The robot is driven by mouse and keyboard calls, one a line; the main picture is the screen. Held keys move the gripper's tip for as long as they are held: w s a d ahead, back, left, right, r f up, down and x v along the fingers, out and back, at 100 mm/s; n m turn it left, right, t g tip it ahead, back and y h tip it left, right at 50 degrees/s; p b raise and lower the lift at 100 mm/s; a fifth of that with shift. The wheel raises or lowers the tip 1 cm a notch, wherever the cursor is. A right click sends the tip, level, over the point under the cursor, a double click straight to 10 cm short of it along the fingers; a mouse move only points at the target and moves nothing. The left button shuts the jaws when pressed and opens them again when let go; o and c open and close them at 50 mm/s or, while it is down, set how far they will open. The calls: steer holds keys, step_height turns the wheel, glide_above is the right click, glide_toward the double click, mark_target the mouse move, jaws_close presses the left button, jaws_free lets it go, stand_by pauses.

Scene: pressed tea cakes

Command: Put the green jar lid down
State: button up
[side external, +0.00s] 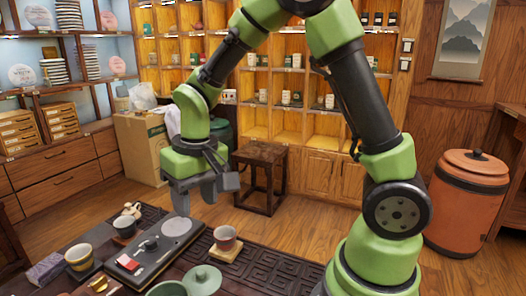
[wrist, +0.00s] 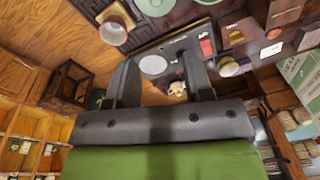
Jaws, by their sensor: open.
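The green jar lid (side external: 202,279), pale green and round with a small knob, rests at the front of the tea table beside a green jar or bowl (side external: 166,289), cut off by the frame's lower edge. In the wrist view a pale green round thing, which looks like the lid (wrist: 157,6), is cut off at the top edge. My gripper (side external: 196,197) is open and empty, raised above the back of the table and well apart from the lid. In the wrist view its two fingers (wrist: 160,68) stand wide apart with nothing between them.
A dark tray (side external: 178,227) with a pale disc and a red item lies below my gripper. Other cups (side external: 79,257) stand at left. A dark stool (side external: 262,165) is behind the table.

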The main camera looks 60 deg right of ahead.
steer(key=s+r+t+y, duration=0.1)
steer(key=s+r+t, duration=0.5)
steer(key=s+r, duration=0.6)
steer(key=s, duration=0.3)
steer(key=shift+a+r+m+y, duration=0.2)
steer(key=shift+r+m+y, duration=0.1)
steer(key=shift+m, duration=0.1)
steer(key=shift+c, duration=0.4)
stand_by(0.9)
